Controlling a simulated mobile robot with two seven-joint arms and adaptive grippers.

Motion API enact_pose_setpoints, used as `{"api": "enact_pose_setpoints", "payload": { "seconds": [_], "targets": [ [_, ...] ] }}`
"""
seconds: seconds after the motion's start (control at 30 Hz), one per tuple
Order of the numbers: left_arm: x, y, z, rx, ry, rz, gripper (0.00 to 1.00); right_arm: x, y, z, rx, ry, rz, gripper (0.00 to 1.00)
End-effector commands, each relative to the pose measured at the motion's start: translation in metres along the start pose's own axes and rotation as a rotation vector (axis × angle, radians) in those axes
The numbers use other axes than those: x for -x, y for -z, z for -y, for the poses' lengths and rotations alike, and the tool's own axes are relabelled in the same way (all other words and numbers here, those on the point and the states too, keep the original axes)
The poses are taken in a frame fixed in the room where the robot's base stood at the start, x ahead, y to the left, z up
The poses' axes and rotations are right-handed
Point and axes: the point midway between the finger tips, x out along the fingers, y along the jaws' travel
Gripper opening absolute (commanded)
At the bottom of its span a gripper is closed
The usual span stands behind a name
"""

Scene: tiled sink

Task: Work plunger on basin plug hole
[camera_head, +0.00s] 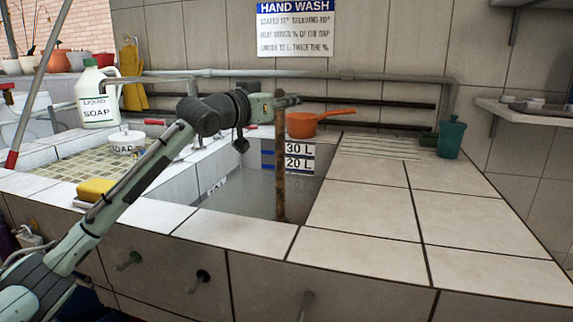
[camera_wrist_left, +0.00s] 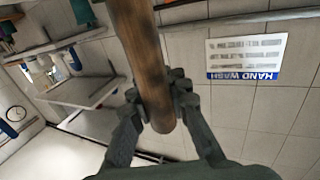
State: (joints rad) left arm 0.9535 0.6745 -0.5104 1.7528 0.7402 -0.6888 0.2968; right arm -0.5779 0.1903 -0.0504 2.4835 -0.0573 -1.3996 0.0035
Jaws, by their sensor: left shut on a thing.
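My left gripper (camera_head: 281,101) reaches over the basin from the left. It is shut on the brown wooden handle of the plunger (camera_head: 280,165), near its top end. The left wrist view shows the fingers (camera_wrist_left: 162,100) closed around the handle (camera_wrist_left: 138,40). The plunger stands about upright in the basin (camera_head: 180,187). Its lower end goes down to the grey water (camera_head: 245,192), and its head is not visible. The plug hole is hidden too. My right gripper is not in view.
An orange pan (camera_head: 318,122) sits behind the basin. A yellow sponge (camera_head: 96,189), a liquid soap bottle (camera_head: 96,95) and a soap pot (camera_head: 127,142) are on the left. A teal pot (camera_head: 451,138) stands at the right. The tiled counter (camera_head: 385,215) right of the basin is clear.

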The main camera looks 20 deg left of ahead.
Motion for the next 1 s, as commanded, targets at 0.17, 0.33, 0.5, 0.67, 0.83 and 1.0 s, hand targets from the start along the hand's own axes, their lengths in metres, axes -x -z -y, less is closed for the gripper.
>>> {"api": "enact_pose_setpoints", "payload": {
  "seconds": [0.17,0.33,0.5,0.67,0.83,1.0],
  "targets": [
    [0.000,0.002,0.000,-0.001,0.000,-0.003,0.00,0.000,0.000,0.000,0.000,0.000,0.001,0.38],
    [0.000,0.002,0.000,-0.001,0.000,-0.003,0.00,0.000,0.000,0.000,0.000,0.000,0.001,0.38],
    [0.000,0.001,0.000,-0.001,0.000,-0.003,0.00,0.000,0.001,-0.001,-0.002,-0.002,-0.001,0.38],
    [0.000,-0.005,0.000,0.000,0.000,-0.003,0.00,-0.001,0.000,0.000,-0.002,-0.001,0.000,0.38],
    [0.000,-0.012,0.000,0.000,0.000,-0.002,0.00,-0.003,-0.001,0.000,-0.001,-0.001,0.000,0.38],
    [0.000,-0.016,0.000,0.000,0.000,0.002,0.00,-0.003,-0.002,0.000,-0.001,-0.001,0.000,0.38]
  ]
}}
